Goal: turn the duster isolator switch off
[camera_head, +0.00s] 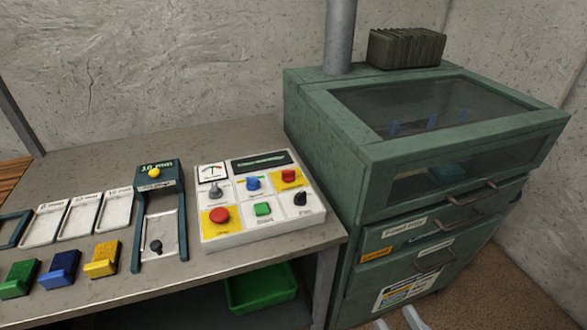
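A white control panel (250,228) sits on the grey bench. It carries a red knob on a yellow plate (289,176) at its upper right, the likeliest isolator switch; its label and setting are too small to read. Beside it are a blue knob (253,183), a grey lever (214,190), a red button on yellow (219,215), a green Start button (262,209) and a black knob (300,198). Two pale fingertips of my gripper (397,322) show at the bottom edge, apart and with nothing seen between them. They are below and right of the panel, touching nothing visible.
A green cabinet (345,170) with a glazed top and drawers stands right of the bench (100,165). A dark green frame (160,180), white trays (80,222) and coloured blocks (62,268) lie left of the panel. A green bin (262,288) sits underneath.

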